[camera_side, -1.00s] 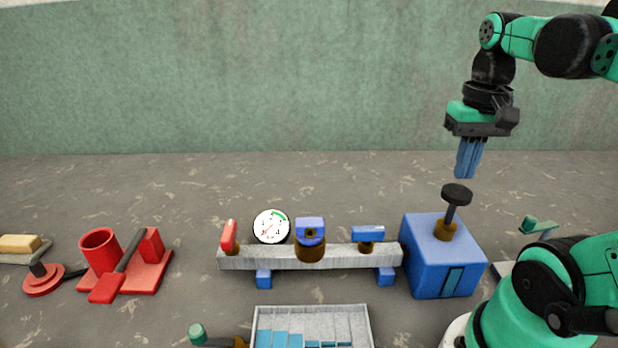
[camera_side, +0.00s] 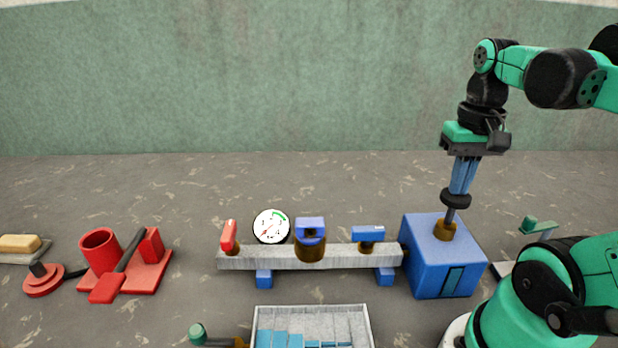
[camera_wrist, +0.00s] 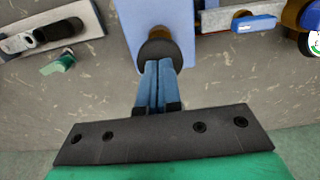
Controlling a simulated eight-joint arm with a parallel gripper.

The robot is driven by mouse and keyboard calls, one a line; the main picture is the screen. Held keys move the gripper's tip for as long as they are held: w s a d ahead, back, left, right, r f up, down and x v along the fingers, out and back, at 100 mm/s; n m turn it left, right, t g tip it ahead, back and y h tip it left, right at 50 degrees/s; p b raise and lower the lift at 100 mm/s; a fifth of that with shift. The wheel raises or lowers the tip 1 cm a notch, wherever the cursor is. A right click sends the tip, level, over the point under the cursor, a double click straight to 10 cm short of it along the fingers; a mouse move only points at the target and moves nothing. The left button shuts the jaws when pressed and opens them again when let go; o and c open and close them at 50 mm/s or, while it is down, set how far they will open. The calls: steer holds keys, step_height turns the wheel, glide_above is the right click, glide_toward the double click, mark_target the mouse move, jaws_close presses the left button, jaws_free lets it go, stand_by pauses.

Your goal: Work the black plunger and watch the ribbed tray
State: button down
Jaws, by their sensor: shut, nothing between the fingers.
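The black plunger (camera_side: 456,203) stands up from a brass collar on top of the blue box (camera_side: 428,263), its round knob upright on a short rod. My gripper (camera_side: 460,188) is shut and points down, its blue fingertips at the knob's top, seemingly touching it. In the wrist view the fingertips (camera_wrist: 158,64) overlap the black knob (camera_wrist: 160,50), with the blue box (camera_wrist: 125,20) beyond. The grey ribbed tray (camera_side: 367,318) is at the bottom edge of the side view, cut off by the frame. Blue columns of stepped heights show in it, tallest at the left.
A grey rail (camera_side: 280,259) runs left from the box with a red lever (camera_side: 229,236) and blue-handled valves (camera_side: 368,233). A white dial (camera_side: 271,226) stands behind it. A red cup stand (camera_side: 150,270) is at left. The floor behind is clear.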

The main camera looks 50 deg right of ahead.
steer(key=shift+f, duration=1.25)
steer(key=shift+r, duration=3.8)
steer(key=w+a+f+n+t, duration=0.7)
steer(key=w+a+f+n, duration=0.1)
steer(key=w+a, duration=0.3)
steer(key=shift+w+a+n, duration=0.25)
steer(key=shift+a+n, duration=0.25)
steer(key=shift+a, duration=0.05)
